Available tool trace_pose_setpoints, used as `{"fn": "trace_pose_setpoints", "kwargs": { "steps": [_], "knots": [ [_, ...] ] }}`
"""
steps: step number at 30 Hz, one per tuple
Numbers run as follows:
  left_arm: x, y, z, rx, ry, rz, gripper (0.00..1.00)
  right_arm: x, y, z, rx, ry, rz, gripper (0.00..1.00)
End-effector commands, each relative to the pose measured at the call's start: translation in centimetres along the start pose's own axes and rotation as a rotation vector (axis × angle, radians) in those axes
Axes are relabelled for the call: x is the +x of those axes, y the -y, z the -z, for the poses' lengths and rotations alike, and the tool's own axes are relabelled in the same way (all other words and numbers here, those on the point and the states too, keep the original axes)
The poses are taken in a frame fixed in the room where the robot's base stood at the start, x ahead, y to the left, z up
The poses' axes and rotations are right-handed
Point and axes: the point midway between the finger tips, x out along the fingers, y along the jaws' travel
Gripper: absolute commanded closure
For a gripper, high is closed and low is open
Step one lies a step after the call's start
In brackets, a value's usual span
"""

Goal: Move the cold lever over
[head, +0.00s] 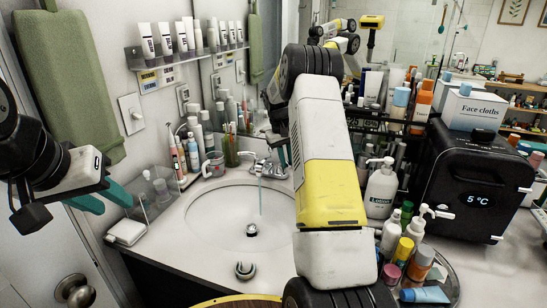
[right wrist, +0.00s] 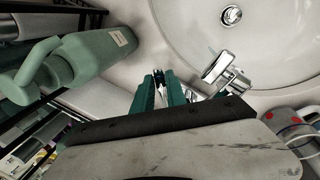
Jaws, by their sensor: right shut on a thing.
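The chrome faucet (head: 262,166) stands at the back of the round sink (head: 205,222), and a thin stream of water runs from it. In the right wrist view, the faucet (right wrist: 224,70) is just right of my right gripper (right wrist: 160,80). That gripper is shut on a narrow chrome piece, the cold lever (right wrist: 161,96), mostly hidden between its teal fingers. In the head view, my right gripper (head: 283,158) is at the faucet's right side, partly behind my arm. My left gripper (head: 104,201) is open and empty, left of the sink, away from the faucet.
A lotion pump bottle (head: 381,190) and several small bottles crowd the counter right of my right arm. A black cooler box (head: 470,185) stands further right. A cup (head: 213,165) and toothbrushes stand behind the sink. The basin itself is clear except for its drain (head: 252,230).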

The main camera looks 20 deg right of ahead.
Motion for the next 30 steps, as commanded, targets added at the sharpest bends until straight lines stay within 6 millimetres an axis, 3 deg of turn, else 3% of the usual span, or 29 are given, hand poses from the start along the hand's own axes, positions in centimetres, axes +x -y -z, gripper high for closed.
{"fn": "trace_pose_setpoints", "kwargs": {
  "steps": [17,18,21,30],
  "knots": [
    [0.00,0.00,0.00,0.000,0.000,0.000,0.64,-0.20,0.23,0.13,0.041,0.004,0.000,1.00],
    [0.00,0.00,0.00,0.000,0.000,0.000,0.64,-0.20,0.23,0.13,0.041,0.004,0.000,0.77],
    [0.00,0.00,0.00,0.000,0.000,0.000,0.64,-0.17,0.24,0.12,0.041,0.005,0.000,0.61],
    [0.00,0.00,0.00,0.000,0.000,0.000,0.64,-0.19,0.25,0.07,0.040,0.006,0.000,0.61]
  ]
}}
